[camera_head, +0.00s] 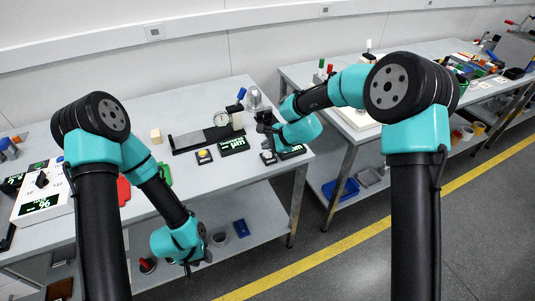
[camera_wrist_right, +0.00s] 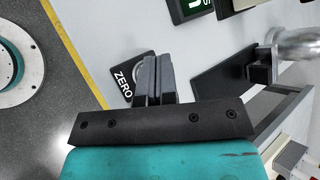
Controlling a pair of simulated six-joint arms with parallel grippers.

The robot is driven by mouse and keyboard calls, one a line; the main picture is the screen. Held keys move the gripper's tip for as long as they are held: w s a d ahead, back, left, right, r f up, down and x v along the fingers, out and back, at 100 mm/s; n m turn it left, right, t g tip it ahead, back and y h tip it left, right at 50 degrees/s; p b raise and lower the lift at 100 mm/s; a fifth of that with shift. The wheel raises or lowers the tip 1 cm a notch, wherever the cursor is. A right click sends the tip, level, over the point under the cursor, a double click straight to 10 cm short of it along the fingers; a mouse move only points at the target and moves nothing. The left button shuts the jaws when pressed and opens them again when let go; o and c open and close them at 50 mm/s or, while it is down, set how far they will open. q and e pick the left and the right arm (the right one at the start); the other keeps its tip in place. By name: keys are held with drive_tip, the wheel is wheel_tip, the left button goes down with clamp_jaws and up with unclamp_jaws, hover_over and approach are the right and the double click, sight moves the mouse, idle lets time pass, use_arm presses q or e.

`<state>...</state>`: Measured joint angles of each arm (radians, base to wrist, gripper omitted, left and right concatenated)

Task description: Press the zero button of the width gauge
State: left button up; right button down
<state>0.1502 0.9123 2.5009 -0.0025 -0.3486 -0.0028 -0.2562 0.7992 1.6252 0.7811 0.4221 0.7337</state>
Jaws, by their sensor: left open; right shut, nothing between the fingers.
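A dark plate marked ZERO (camera_wrist_right: 122,80) lies on the bench in the right wrist view, with my right gripper (camera_wrist_right: 153,62) shut and empty over it. The fingers hide part of the plate, and I cannot see whether they touch its button. The same view shows a display (camera_head: 233,146) and a yellow button (camera_head: 204,157) further left. My left gripper (camera_head: 198,264) is open and empty, low in front of the bench.
A metal fixture (camera_head: 254,98) stands at the bench's back right. In the right wrist view, a dark block with a metal cylinder (camera_wrist_right: 300,45) is close to the right. A second bench (camera_head: 400,115) is further right.

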sight(268, 154)
drive_tip(key=shift+r, duration=2.25)
drive_tip(key=shift+d+f, duration=0.1)
